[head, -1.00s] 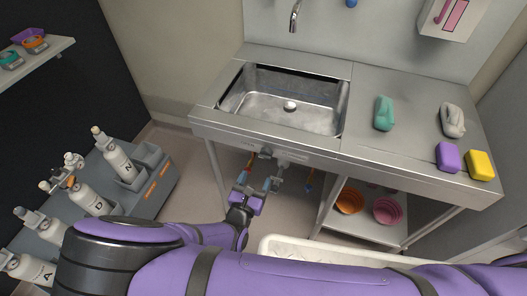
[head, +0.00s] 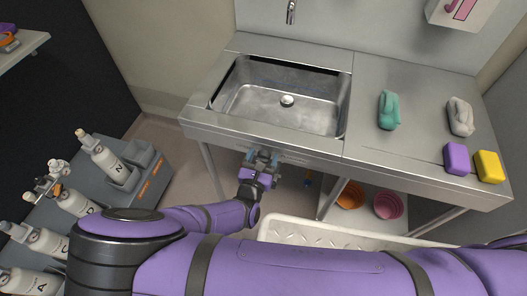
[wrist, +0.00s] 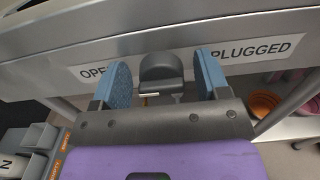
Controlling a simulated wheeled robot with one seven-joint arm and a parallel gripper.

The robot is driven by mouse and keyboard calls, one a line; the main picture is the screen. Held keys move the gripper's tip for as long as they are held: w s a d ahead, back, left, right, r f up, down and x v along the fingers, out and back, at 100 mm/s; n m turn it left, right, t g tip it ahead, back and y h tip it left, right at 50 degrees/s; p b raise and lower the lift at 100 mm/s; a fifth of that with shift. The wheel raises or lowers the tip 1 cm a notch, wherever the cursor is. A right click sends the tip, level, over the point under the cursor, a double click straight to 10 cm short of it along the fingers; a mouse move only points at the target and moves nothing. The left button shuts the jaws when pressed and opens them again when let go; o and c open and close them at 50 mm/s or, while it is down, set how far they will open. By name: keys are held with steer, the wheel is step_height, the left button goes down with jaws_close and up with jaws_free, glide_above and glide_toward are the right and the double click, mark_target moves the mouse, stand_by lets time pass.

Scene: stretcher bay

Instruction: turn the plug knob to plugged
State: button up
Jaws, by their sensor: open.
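The plug knob (wrist: 161,72) is a dark grey knob on the sink unit's front panel, seen in the wrist view between the word "OPEN" (wrist: 92,72), partly hidden on the left, and the label "PLUGGED" (wrist: 250,50) on the right. My gripper (wrist: 162,78) is open, with one blue-padded finger on each side of the knob and a gap to each. In the head view my gripper (head: 262,158) is at the front panel below the basin and hides the knob. The sink basin (head: 250,112) holds a round pale plug (head: 287,100).
A teal cloth (head: 389,110), a grey cloth (head: 460,117), a purple sponge (head: 457,158) and a yellow sponge (head: 488,166) lie on the counter. Orange (head: 350,195) and pink (head: 388,205) bowls stand on the lower shelf. A bottle rack (head: 125,175) stands at the left.

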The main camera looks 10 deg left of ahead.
steer(key=c, duration=0.9)
steer(key=shift+o, duration=0.2)
steer(key=shift+m, duration=0.3)
steer(key=m, duration=0.4)
steer(key=shift+d, duration=0.1)
steer(key=m, duration=0.5)
steer(key=shift+d+f, duration=0.1)
steer(key=m, duration=0.4)
steer(key=shift+f+m, duration=0.15)
steer(key=shift+m, duration=1.95)
